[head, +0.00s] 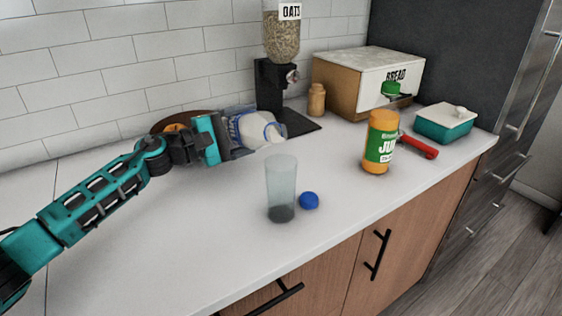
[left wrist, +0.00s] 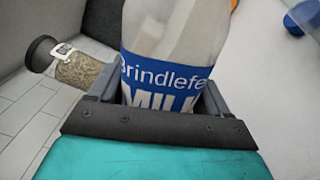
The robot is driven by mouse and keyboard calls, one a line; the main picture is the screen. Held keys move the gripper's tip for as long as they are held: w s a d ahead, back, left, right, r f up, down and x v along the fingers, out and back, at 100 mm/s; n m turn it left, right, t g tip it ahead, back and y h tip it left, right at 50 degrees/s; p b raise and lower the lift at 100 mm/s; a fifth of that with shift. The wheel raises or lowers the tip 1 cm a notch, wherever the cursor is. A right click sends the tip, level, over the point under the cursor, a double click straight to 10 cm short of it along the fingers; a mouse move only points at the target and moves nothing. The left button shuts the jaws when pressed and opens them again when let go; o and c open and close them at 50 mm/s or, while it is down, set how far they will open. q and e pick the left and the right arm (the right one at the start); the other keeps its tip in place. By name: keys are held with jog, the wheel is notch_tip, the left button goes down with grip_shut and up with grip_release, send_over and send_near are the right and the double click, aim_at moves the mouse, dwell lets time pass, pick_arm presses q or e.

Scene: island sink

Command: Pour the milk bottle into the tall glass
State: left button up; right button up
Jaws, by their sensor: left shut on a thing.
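The milk bottle (head: 257,130) is white with a blue label and is tilted, its neck pointing right toward the tall glass. My left gripper (head: 224,136) is shut on it and holds it above the counter, up and left of the glass. In the left wrist view the bottle (left wrist: 172,62) fills the space between the fingers, and its label reads "MILK". The clear tall glass (head: 281,185) stands upright on the counter, with a dark base. The bottle mouth is apart from the glass rim. No milk stream shows. My right gripper is not in view.
A blue cap (head: 309,200) lies beside the glass. An oats dispenser (head: 282,75) is behind. The front-left counter (head: 170,240) is clear.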

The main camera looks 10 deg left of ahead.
pick_arm(q)
jog(key=shift+r+m, duration=0.3)
jog(key=shift+r+m+b, duration=0.3)
jog(key=shift+b, duration=0.25)
dwell(0.5)
jog(key=shift+r, duration=0.1)
dwell(0.6)
jog(key=shift+a+r+m+b, duration=0.1)
jog(key=shift+r+m+b, duration=0.2)
jog(key=shift+b, duration=0.05)
dwell(2.3)
